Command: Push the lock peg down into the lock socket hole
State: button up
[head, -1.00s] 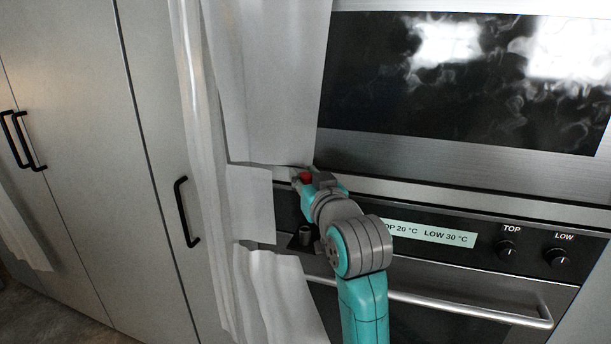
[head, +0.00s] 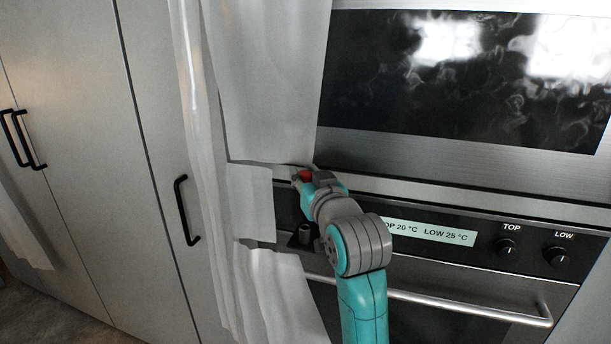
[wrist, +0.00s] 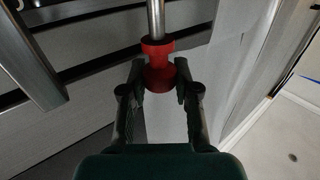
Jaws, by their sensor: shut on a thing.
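The lock peg is a red flanged piece (wrist: 158,70) with a bare metal rod. In the wrist view it stands between the two fingers of my gripper (wrist: 160,84), which are shut on its red part. The rod runs away from the fingers to the top edge. In the head view only a bit of the red peg (head: 305,175) shows by my gripper (head: 312,182), at the curtain's edge. Below it, a dark bracket with a short dark cylinder (head: 304,235) sticks out of the oven front; it may be the lock socket. No socket hole is visible.
White cloth (head: 258,200) hangs close at left of my gripper. The oven's control panel has a display (head: 440,234) and two knobs, with a handle bar (head: 470,306) below. Smoke or steam shows in the upper window (head: 470,80). A cabinet handle (head: 187,212) stands at left.

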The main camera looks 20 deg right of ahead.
jog(key=shift+f, duration=4.45)
jog(key=o, duration=1.1)
jog(key=shift+o, duration=0.2)
jog(key=shift+r, duration=0.1)
notch_tip(320, 180, up, 10)
jog(key=shift+f, duration=0.1)
